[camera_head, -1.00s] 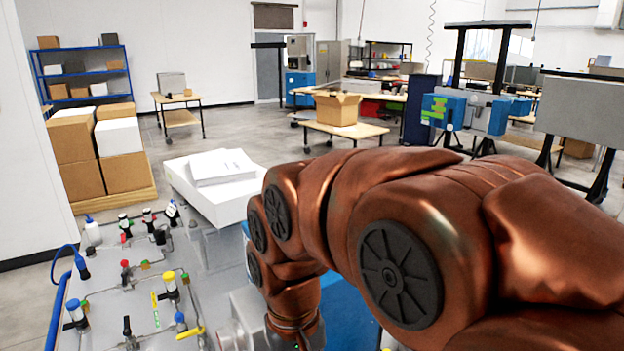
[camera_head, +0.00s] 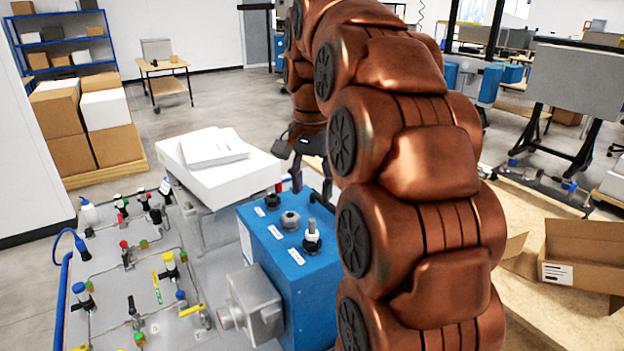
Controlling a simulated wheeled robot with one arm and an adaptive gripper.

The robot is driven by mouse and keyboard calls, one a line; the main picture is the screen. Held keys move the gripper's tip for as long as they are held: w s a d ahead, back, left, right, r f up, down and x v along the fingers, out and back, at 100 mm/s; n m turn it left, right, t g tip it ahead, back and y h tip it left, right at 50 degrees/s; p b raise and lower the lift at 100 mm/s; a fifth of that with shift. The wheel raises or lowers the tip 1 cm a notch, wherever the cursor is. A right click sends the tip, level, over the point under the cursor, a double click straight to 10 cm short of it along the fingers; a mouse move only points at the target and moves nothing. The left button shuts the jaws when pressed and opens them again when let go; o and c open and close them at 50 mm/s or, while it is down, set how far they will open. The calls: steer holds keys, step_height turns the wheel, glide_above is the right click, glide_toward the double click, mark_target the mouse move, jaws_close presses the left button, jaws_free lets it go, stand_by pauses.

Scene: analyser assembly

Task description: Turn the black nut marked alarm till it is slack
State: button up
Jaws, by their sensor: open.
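A blue analyser box (camera_head: 290,290) stands at the front edge of the panel. Its top carries a black nut (camera_head: 272,201) at the back left, a grey hex fitting (camera_head: 290,220) in the middle, and a black nut with a pale stem (camera_head: 312,243) at the front right. Small white labels sit beside them, but their print is too small to read, so I cannot tell which is marked alarm. My gripper (camera_head: 312,184) is open and points down above the back of the box, apart from the fittings. My arm hides the right side of the box.
A grey housing (camera_head: 255,305) juts from the box's left face. The panel (camera_head: 190,265) on the left carries several valves and thin tubes. A white block with papers (camera_head: 218,165) stands behind the box. An open cardboard box (camera_head: 580,260) is at the right.

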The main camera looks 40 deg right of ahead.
steer(key=b, duration=0.2)
glide_above(312, 232)
steer(key=shift+w+d+f, duration=0.15)
steer(key=shift+f, duration=1.1)
steer(key=shift+w+d+f, duration=0.1)
steer(key=shift+w+f, duration=0.05)
steer(key=shift+f, duration=1.05)
steer(key=shift+f+b, duration=2.15)
steer(key=shift+f, duration=1.9)
steer(key=shift+c, duration=0.2)
